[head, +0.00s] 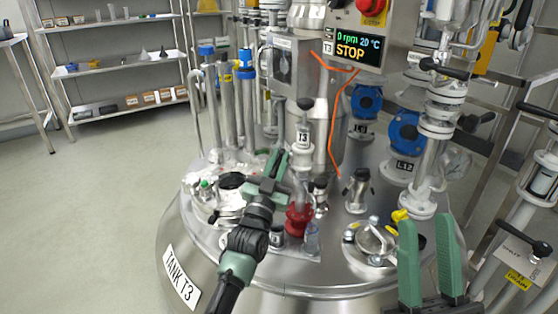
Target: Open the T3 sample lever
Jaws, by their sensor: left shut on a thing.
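The T3 sample valve (303,138) is a steel column with a T3 label and a black knob on top, standing on the tank lid. A red part (299,219) sits at its foot, with a small clear vessel (312,238) beside it. My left gripper (270,176), with green fingers, is at the valve's left side. It is shut on the sample lever, which is mostly hidden by the fingers. My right gripper (430,258) is at the lower right with its two green fingers apart and empty.
Tank T3's lid (330,262) is crowded with pipes, ports and a round flanged hatch (372,242). Blue-capped fittings (404,130) and a valve column (436,140) stand at right. The display (357,46) reads 0 rpm, 20 °C, STOP. Open floor lies at left.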

